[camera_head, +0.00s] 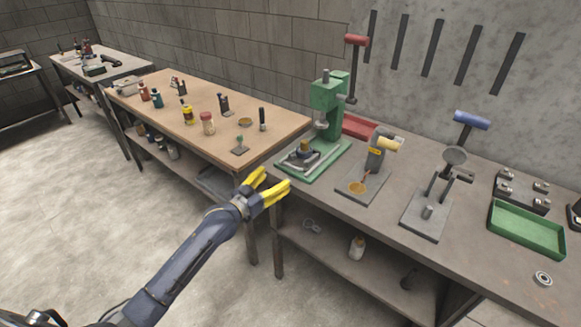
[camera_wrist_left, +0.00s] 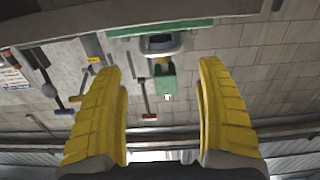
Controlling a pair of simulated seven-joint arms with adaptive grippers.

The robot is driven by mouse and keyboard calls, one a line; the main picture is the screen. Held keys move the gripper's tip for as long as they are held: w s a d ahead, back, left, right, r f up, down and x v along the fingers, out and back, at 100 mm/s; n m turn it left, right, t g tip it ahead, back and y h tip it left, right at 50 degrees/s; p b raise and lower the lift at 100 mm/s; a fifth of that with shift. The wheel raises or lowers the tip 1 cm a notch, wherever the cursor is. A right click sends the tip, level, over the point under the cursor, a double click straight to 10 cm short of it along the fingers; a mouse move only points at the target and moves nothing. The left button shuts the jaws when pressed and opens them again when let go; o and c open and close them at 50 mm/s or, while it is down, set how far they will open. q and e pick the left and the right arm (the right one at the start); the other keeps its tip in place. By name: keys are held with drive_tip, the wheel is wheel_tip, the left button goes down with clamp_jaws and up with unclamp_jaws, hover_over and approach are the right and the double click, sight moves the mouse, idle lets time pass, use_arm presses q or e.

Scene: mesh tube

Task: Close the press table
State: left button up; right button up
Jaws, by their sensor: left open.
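A green press (camera_head: 326,100) stands on the workbench, with a red-handled lever (camera_head: 356,41) at its top right. On its green base (camera_head: 322,166) lies the grey press table (camera_head: 298,160), carrying a small dark and yellow part (camera_head: 305,149). The table sits toward the front of the base. My left gripper (camera_head: 272,179), with yellow fingers, is open and empty just in front of the base, apart from it. In the left wrist view, upside down, the press table (camera_wrist_left: 162,46) and press (camera_wrist_left: 166,80) show between the open fingers. My right gripper is not in view.
Right of the press stand a small fixture with a tan handle (camera_head: 388,144), a blue-handled tool (camera_head: 471,121) and a green tray (camera_head: 527,229). A wooden-topped table (camera_head: 215,100) with bottles is at the left. The floor before the bench is clear.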

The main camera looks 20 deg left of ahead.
sight(290, 166)
use_arm(q)
drive_tip(key=x, duration=0.9)
clamp_jaws()
idle(0.6)
drive_tip(key=shift+r, duration=0.1)
